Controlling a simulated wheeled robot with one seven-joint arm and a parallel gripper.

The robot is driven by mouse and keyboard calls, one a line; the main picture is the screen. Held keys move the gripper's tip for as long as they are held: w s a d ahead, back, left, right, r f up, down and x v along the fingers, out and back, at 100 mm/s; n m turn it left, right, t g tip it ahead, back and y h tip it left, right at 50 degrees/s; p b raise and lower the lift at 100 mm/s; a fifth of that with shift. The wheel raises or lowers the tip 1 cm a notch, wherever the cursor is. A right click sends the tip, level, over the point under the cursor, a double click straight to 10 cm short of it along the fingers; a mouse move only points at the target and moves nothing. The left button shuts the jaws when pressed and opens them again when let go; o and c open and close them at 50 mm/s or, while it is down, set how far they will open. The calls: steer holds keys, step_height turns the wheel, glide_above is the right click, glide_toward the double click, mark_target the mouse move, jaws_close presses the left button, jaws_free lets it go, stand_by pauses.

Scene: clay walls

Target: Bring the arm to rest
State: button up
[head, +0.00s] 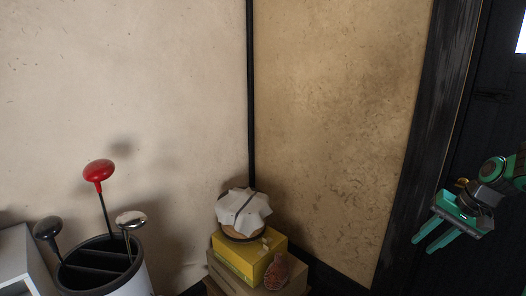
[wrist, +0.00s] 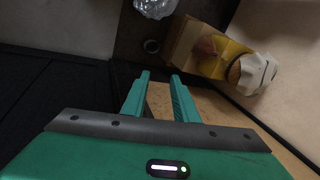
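My gripper (head: 436,238) is at the right side of the head view, in front of the dark wood frame. Its two green fingers point down and to the left. In the wrist view the gripper (wrist: 159,78) has its fingers apart, with nothing between them. It is clear of the boxes and the walls as far as I can see.
A round bin (head: 140,281) with knobbed sticks, one a red knob (head: 99,170), stands left. A clear crumpled object (wrist: 155,8) shows in the wrist view.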

steer(key=s+a+r+g+h, duration=0.1)
steer(key=s+a, duration=0.2)
steer(key=s, duration=0.4)
steer(key=s+a+r+n+g+h, duration=0.1)
steer(key=s+a, duration=0.2)
steer(key=s, duration=0.5)
steer(key=s+a+r+g, duration=0.1)
steer(key=s+a, duration=0.2)
steer(key=s, duration=0.5)
steer(key=shift+r+g+h, duration=0.3)
steer(key=shift+h, duration=0.1)
steer(key=shift+s, duration=0.1)
